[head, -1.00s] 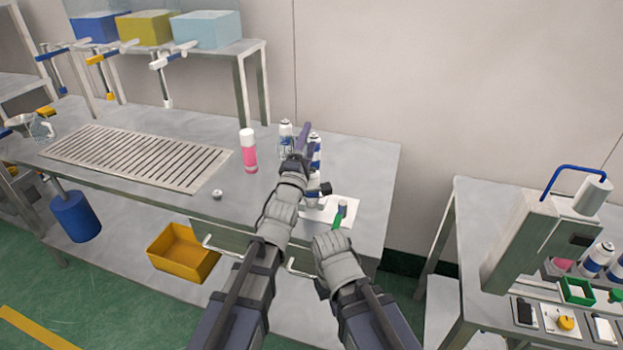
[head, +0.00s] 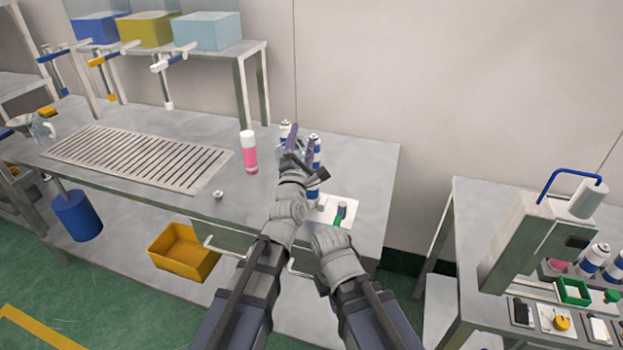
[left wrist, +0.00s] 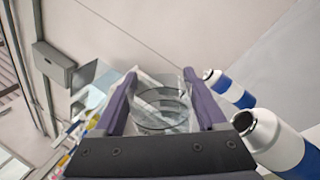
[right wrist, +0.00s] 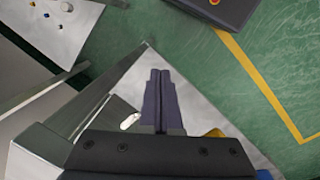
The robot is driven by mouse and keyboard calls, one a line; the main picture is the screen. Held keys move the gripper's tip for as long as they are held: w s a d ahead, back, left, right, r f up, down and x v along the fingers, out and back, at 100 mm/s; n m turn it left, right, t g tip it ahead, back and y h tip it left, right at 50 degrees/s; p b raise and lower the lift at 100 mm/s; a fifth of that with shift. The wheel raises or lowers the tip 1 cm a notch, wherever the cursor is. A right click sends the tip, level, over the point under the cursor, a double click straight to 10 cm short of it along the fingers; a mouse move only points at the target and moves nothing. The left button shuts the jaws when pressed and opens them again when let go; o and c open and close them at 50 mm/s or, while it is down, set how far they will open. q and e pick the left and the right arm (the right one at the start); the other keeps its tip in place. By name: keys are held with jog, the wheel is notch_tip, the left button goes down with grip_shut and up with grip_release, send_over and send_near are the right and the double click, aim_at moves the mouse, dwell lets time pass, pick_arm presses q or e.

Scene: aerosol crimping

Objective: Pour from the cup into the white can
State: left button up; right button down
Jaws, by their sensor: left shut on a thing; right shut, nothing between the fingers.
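My left gripper (head: 296,150) is shut on a clear, see-through cup (left wrist: 160,105), which shows between its purple fingers in the left wrist view (left wrist: 163,95). In the head view the cup is mostly hidden behind the fingers. A white can with blue bands and an open top (left wrist: 285,148) is close on the right of the cup in the left wrist view. A second white and blue can (left wrist: 230,90) stands farther off. I cannot tell the cup's exact tilt or any contents. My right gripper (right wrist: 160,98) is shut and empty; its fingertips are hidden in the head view.
A pink can with a white cap (head: 249,155) stands left of the left gripper. A small metal piece (head: 218,194) and a slotted tray (head: 135,158) lie farther left on the bench. A white plate (head: 345,207) with a green item (head: 338,220) lies near the right hand.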

dwell(0.3)
pick_arm(q)
jog(key=shift+a+r+n+y+p, duration=0.15)
jog(key=shift+n+y+p, duration=0.15)
jog(key=shift+n, duration=0.3)
jog(key=shift+d+r+n+y+p, duration=0.15)
jog(key=shift+n+y+p, duration=0.15)
jog(key=shift+n, duration=0.3)
jog(key=shift+w+a+n+g+p, duration=0.1)
jog(key=shift+a+n+g+p, duration=0.2)
jog(key=shift+n, duration=0.5)
jog(key=shift+r+n+y+p, duration=0.6)
jog(key=shift+r+n+p, duration=0.1)
jog(key=shift+n+p, duration=0.4)
jog(key=shift+a+r+n+g+p, duration=0.1)
jog(key=shift+r+n+g+p, duration=0.4)
jog(key=shift+n+p, duration=0.4)
